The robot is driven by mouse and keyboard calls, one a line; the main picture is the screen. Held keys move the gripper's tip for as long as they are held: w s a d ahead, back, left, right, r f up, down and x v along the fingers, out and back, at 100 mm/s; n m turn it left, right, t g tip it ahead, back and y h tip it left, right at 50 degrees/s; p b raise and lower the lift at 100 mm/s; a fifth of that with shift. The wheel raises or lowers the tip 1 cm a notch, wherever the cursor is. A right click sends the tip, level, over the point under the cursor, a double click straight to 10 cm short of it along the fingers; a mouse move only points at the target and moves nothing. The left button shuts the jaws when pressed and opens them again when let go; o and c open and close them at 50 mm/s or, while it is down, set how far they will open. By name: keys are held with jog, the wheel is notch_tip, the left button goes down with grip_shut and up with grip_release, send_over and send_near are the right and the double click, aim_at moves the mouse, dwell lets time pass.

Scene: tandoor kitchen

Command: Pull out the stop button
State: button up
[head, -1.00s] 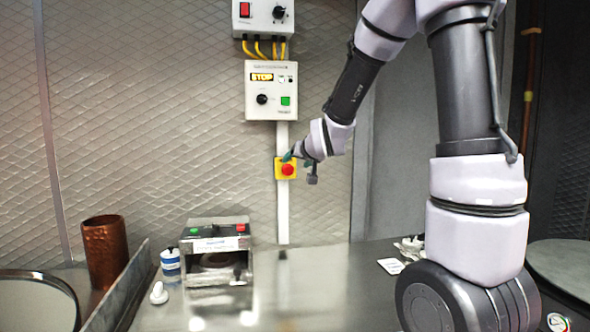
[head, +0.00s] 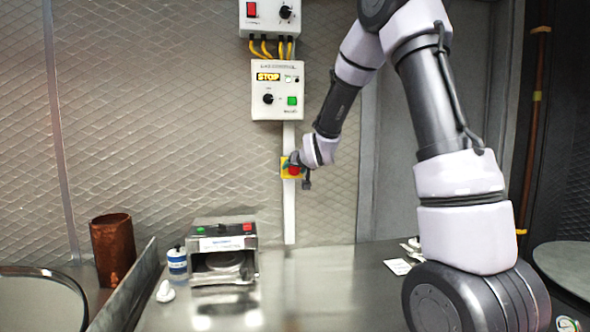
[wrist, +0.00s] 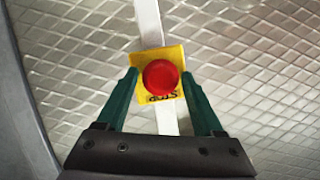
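The stop button (head: 294,170) is a red round knob on a yellow square plate, fixed to a white vertical strip on the wall. In the wrist view the red button (wrist: 160,77) lies between the two green fingers of my gripper (wrist: 160,82). The fingers are apart, one on each side, with a gap to the red knob. The yellow plate (wrist: 142,60) shows behind it. In the head view my gripper (head: 293,164) is at the button and partly covers it. I cannot tell how deep the fingertips reach.
A white control box (head: 278,90) reading STOP is above the button. Another box (head: 270,15) with yellow cables hangs higher. The counter below the button is mostly clear.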

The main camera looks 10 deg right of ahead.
grip_shut()
jog(key=shift+s, duration=0.75)
jog(key=shift+f, duration=0.1)
jog(key=shift+o, duration=1.2)
grip_release()
jog(key=shift+s, duration=0.1)
jog(key=v, duration=1.1)
